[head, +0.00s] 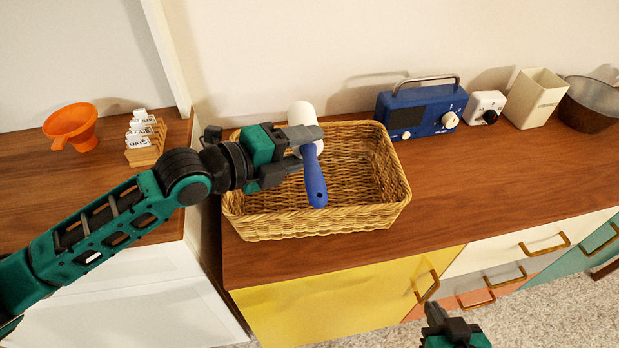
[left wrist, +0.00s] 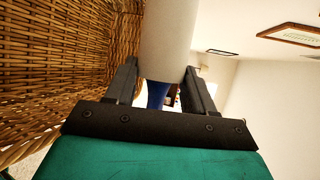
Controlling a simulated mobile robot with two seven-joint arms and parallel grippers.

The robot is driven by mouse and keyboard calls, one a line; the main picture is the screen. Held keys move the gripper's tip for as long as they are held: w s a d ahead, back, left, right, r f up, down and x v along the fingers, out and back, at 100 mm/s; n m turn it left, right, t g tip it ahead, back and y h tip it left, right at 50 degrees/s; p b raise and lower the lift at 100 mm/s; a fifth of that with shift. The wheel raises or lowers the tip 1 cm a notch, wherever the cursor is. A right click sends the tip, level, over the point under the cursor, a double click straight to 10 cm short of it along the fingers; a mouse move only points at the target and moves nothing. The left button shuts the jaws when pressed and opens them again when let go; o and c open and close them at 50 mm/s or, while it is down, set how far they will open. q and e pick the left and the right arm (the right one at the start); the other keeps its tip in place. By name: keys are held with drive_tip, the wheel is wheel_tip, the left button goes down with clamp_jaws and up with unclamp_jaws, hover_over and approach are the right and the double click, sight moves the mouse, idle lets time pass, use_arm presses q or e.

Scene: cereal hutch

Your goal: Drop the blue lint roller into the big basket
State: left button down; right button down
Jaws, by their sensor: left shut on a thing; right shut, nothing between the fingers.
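The blue lint roller, with its blue handle (head: 315,180) and white roll (head: 301,113), is in my left gripper (head: 306,145). In the head view the handle points down and the white roll points up, toward the wall. The big wicker basket (head: 318,222) stands on the wooden counter, and the roller shows over its open top. In the left wrist view the white roll (left wrist: 168,40) is between the fingers, with a bit of blue handle behind it and the basket (left wrist: 60,70) at the left. My right gripper (head: 434,312) is shut and empty, low in front of the cabinets.
Right of the basket stand a blue radio (head: 422,107), a white timer (head: 484,107), a cream bin (head: 535,98) and a dark bowl (head: 590,105). An orange funnel (head: 72,126) and a small rack of labelled cards (head: 145,140) are at left. The counter's front right is clear.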

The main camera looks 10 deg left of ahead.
use_arm(q)
drive_tip(key=shift+f+b, duration=0.45)
drive_tip(key=shift+f, duration=0.35)
drive_tip(key=shift+c, duration=1.6)
unclamp_jaws()
drive_tip(key=v, duration=1.3)
drive_tip(key=shift+s, duration=0.1)
